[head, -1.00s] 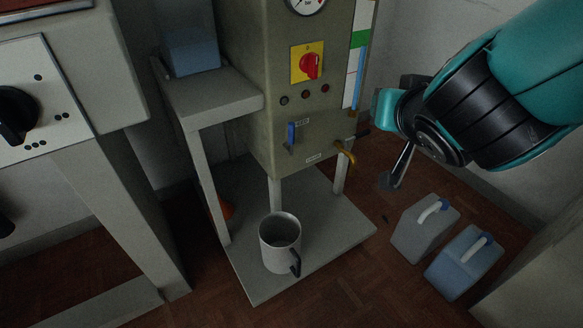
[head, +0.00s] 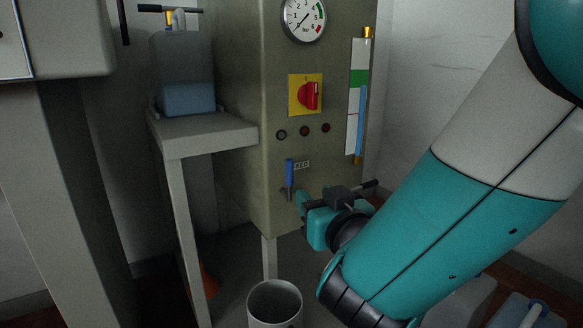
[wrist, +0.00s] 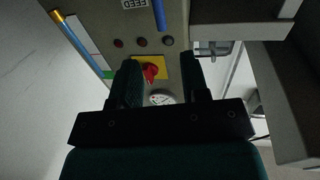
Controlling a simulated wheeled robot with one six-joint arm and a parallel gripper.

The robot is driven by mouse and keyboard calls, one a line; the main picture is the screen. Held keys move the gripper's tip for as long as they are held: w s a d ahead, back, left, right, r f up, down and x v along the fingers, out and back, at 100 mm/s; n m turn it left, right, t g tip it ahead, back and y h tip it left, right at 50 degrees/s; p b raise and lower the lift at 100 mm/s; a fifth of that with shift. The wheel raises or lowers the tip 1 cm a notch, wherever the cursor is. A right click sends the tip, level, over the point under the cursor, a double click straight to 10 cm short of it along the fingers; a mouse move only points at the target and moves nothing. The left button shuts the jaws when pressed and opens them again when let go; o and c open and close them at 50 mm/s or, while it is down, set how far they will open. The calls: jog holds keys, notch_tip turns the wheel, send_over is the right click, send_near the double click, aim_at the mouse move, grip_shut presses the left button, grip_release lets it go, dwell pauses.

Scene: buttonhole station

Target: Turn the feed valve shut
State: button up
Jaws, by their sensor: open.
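The feed valve (head: 289,174) is a blue lever on the front of the olive cabinet, beside a small FEED label (head: 302,164). Its handle stands upright above a dark pivot. In the wrist view the blue lever (wrist: 160,14) shows at the top edge, partly cut off. My gripper (head: 305,204) is just right of and below the lever in the head view, seemingly apart from it. In the wrist view my gripper (wrist: 160,62) is open, with its two dark fingers apart and nothing between them that it holds.
The cabinet (head: 235,120) carries a red rotary switch (head: 309,96), several small lamps, a gauge (head: 304,17) and a sight tube (head: 359,100). A canister (head: 184,75) stands on a side shelf (head: 205,136). Blue canisters (head: 528,312) are at lower right.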

aim_at(291, 172)
jog(key=p+x, duration=0.3)
jog(key=x, duration=1)
jog(key=shift+w, duration=0.25)
grip_shut()
